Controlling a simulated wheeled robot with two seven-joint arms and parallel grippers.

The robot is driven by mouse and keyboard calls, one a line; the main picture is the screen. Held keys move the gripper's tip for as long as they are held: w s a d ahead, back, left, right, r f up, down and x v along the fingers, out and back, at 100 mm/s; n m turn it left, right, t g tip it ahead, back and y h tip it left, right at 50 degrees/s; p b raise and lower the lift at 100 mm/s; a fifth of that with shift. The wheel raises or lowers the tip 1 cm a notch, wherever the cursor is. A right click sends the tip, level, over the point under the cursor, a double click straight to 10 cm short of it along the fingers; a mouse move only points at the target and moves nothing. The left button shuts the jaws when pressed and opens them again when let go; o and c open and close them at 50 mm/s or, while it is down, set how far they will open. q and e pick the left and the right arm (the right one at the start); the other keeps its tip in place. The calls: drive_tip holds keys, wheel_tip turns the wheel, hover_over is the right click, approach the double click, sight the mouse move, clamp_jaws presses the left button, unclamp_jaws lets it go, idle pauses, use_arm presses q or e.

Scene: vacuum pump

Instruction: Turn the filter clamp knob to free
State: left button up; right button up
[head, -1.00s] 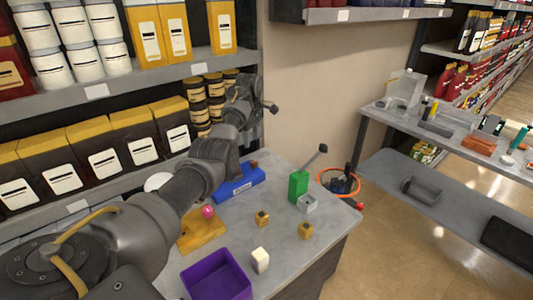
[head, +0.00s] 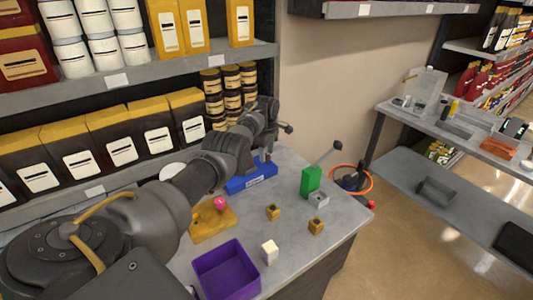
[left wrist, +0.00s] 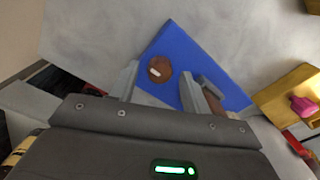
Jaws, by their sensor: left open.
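A blue base (head: 250,178) lies on the grey table behind the yellow block. In the left wrist view the blue base (left wrist: 176,48) carries a round brown knob (left wrist: 158,68) with a short white mark. A darker grey and brown part (left wrist: 212,97) sits on the base to the right of the knob. My left gripper (head: 266,153) is over the base, pointing down. In the left wrist view its open fingers (left wrist: 160,82) are on either side of the knob; I cannot tell whether they touch it. In the head view my gripper hides the knob. My right gripper is not in view.
A yellow block (head: 205,226) with a pink knob (head: 220,203), a purple bin (head: 228,270), a white block (head: 269,252), small yellow cubes (head: 316,226) and a green block with a lever (head: 311,181) share the table. A stocked shelf (head: 160,85) stands close behind.

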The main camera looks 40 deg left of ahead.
use_arm(q)
drive_tip(key=shift+f, duration=0.25)
drive_tip(key=shift+c, duration=1.1)
drive_tip(key=c, duration=0.8)
drive_tip(key=shift+o, duration=0.2)
